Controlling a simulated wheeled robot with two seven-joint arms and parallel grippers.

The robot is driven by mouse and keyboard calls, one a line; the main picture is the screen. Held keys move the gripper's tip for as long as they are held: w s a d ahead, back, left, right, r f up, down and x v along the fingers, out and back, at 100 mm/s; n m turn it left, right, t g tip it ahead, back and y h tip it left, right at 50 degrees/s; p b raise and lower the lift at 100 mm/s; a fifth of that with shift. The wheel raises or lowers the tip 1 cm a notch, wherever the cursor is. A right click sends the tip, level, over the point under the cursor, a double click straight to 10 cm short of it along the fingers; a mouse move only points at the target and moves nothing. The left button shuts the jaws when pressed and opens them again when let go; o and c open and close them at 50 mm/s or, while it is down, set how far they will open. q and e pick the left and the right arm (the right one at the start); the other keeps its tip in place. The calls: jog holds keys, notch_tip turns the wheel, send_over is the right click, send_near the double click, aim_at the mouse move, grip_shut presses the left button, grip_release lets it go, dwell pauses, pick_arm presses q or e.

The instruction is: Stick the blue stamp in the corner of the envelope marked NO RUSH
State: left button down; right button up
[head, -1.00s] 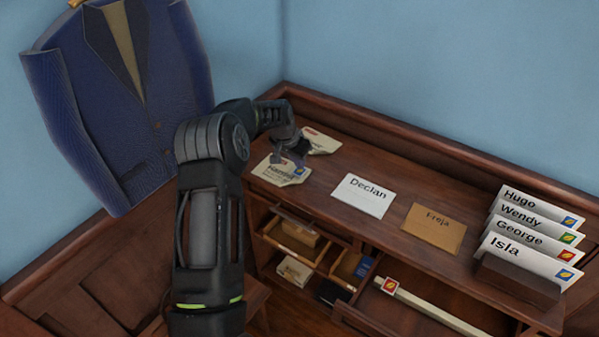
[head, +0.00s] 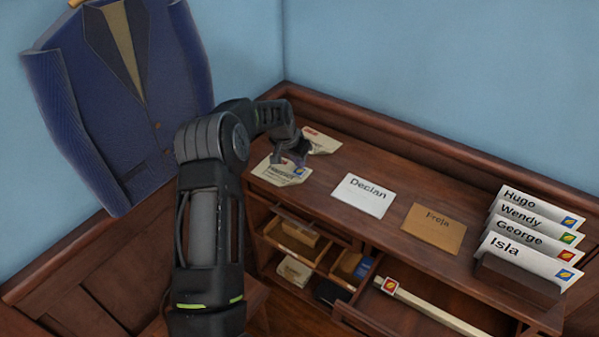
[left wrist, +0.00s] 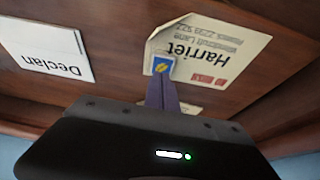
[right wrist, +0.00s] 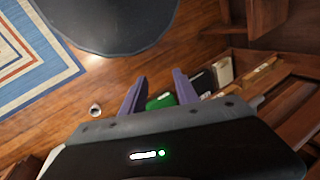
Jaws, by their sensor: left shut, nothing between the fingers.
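A cream envelope reading Harriet (head: 280,174) lies on the desk top at the back left. It also shows in the left wrist view (left wrist: 225,45) with a small red mark, too blurred to read. The blue stamp (left wrist: 162,66) with a yellow leaf lies at one corner of this envelope; it also shows in the head view (head: 299,171). My left gripper (left wrist: 162,84) is shut and empty, its fingertips right beside the stamp; I cannot tell whether they touch it. My right gripper (right wrist: 157,82) is open and empty, above the floor near an open drawer.
A Declan envelope (head: 361,196), a Freja envelope (head: 434,229) and another paper (head: 322,142) lie on the desk. A rack (head: 517,283) at right holds several stamped envelopes. Open drawers (head: 294,246) jut out in front. A pale bar bears a red stamp (head: 390,287).

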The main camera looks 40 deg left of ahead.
aim_at(299, 172)
pick_arm(q)
jog(key=shift+f+b, duration=0.6)
jog(key=shift+f, duration=0.15)
jog(key=shift+r, duration=0.1)
jog(key=shift+s+f+b, duration=0.1)
jog(key=shift+f+b, duration=0.1)
jog(key=shift+b, duration=0.1)
dwell(1.6)
jog(key=shift+r, duration=0.1)
jog(key=shift+r+p, duration=1.5)
jog(key=shift+r, duration=2)
